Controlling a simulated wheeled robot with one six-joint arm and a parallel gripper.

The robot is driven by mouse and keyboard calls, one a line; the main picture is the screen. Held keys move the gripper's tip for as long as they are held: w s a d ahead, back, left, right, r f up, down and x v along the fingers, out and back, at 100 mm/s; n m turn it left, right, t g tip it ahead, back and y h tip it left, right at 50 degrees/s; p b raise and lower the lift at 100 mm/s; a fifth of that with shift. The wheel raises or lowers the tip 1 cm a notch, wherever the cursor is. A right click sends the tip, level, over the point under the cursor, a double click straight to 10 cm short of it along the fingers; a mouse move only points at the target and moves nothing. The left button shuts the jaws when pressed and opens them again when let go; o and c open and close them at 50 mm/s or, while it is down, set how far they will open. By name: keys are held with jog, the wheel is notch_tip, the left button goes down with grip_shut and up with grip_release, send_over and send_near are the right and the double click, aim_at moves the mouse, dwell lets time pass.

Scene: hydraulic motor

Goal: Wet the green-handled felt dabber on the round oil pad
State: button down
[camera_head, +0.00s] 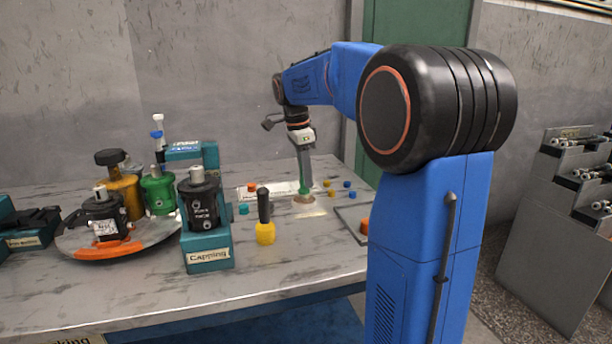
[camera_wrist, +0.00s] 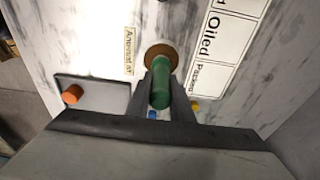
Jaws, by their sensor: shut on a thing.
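My gripper (camera_head: 305,180) points down at the round brown oil pad (camera_head: 304,200) on the table. In the wrist view its two dark fingers (camera_wrist: 160,72) are shut on the green handle of the felt dabber (camera_wrist: 161,88). The dabber's lower end is over the brown disc of the oil pad (camera_wrist: 152,51), which shows around it. The felt tip is hidden by the handle, so I cannot tell whether it touches the pad. In the head view only a sliver of green shows between the fingers.
Small coloured caps, such as a blue one (camera_head: 347,184) and a teal one (camera_head: 243,209), lie around the pad. A black-and-yellow tool (camera_head: 265,230) stands in front. The Capping stand (camera_head: 208,258) and a round tray (camera_head: 75,245) with motors are left. A grey tray (camera_wrist: 105,97) holds an orange cap.

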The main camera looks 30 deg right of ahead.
jog(key=shift+f, duration=0.5)
dwell(1.3)
jog(key=shift+r, duration=3.55)
